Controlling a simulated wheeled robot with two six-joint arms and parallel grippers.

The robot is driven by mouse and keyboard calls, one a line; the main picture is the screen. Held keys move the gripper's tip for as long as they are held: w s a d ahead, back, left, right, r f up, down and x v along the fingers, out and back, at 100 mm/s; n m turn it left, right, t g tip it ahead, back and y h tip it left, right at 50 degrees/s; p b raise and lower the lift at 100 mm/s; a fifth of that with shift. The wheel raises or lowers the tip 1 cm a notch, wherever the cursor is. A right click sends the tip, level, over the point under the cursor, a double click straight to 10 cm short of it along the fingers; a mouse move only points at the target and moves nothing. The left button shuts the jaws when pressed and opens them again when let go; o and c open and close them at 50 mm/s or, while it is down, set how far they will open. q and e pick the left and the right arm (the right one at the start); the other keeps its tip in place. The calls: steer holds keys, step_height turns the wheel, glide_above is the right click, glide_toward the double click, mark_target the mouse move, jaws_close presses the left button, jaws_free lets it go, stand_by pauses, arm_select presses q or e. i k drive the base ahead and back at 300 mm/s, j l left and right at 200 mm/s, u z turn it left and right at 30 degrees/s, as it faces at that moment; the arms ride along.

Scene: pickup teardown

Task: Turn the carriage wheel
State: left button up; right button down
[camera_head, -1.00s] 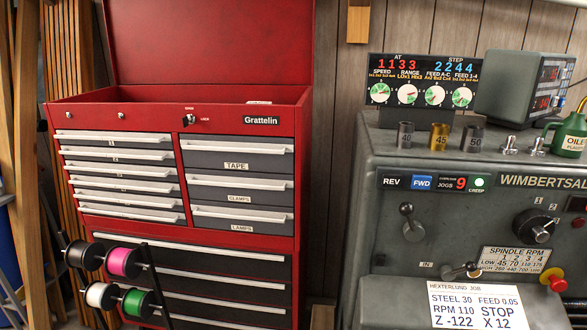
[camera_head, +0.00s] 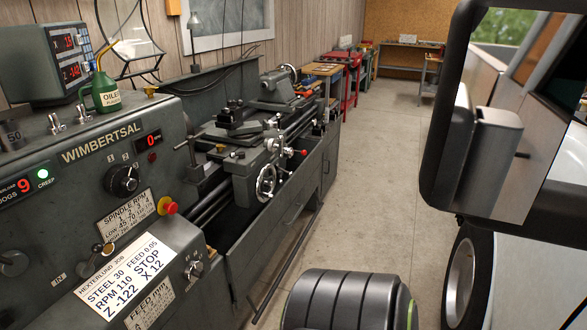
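The carriage wheel (camera_head: 266,182) is a bright metal handwheel on the front of the lathe carriage, in the middle of the head view. The lathe (camera_head: 110,180) is grey and marked WIMBERTSAL, running from the near left toward the back. A red knob (camera_head: 304,152) sits on a lever just right of the wheel. The digital readout (camera_head: 60,58) at the upper left shows red figures. Neither of my grippers is in view.
A dark ribbed seat-like object (camera_head: 345,298) stands at the bottom centre. A vehicle with a mirror (camera_head: 495,150) and wheel (camera_head: 462,280) fills the right. The concrete floor (camera_head: 375,190) between the lathe and vehicle is clear. A job card (camera_head: 125,276) lies on the headstock front.

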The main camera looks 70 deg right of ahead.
mark_target(269, 184)
steer(key=z, duration=2.15)
